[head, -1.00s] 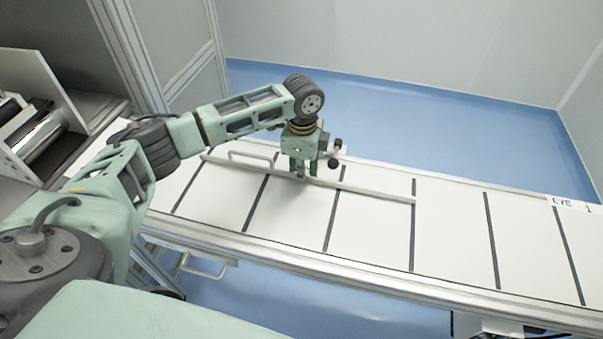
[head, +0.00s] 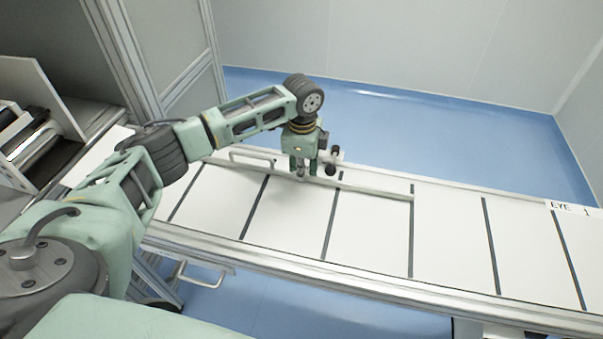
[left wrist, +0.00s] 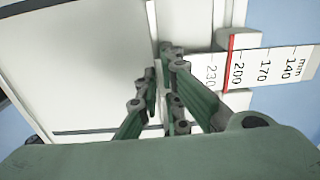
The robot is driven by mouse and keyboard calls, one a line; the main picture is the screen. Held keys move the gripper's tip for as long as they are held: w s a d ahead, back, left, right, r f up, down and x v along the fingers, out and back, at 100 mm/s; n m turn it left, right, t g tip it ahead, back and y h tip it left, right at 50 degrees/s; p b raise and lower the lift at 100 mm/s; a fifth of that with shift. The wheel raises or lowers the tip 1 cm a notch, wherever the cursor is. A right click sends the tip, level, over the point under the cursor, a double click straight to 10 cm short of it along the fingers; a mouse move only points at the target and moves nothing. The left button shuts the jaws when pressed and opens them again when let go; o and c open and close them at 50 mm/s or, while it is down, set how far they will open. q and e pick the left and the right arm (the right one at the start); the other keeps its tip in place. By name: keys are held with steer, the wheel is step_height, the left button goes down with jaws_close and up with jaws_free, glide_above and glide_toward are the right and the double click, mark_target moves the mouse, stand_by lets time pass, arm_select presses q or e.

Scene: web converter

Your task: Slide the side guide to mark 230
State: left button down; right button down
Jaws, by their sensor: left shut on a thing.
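The side guide (head: 375,191) is a long, thin pale bar lying lengthwise over the white belt, near its far edge. My left gripper (head: 303,172) points down at the middle of the guide and is shut on it; the fingers partly hide the held spot. In the left wrist view the fingers (left wrist: 167,92) show from close up. A white mm scale (left wrist: 268,68) there reads 140, 170, 200 and 230. A red pointer line (left wrist: 231,62) crosses it between the 200 and 230 numbers, close beside 200. My right gripper is not in view.
The white belt (head: 375,235) has dark cross lines and metal side rails (head: 400,284). A handle (head: 250,157) stands behind the guide's left part. A label (head: 570,208) sits at the far right. A shelf with rollers (head: 30,130) is at left.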

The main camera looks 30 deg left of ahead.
arm_select(q)
steer(key=shift+w+a+b, duration=0.2)
steer(key=shift+w+b, duration=0.1)
steer(key=shift+w, duration=0.6)
steer(key=c, duration=1.8)
jaws_free()
steer(key=shift+c, duration=0.2)
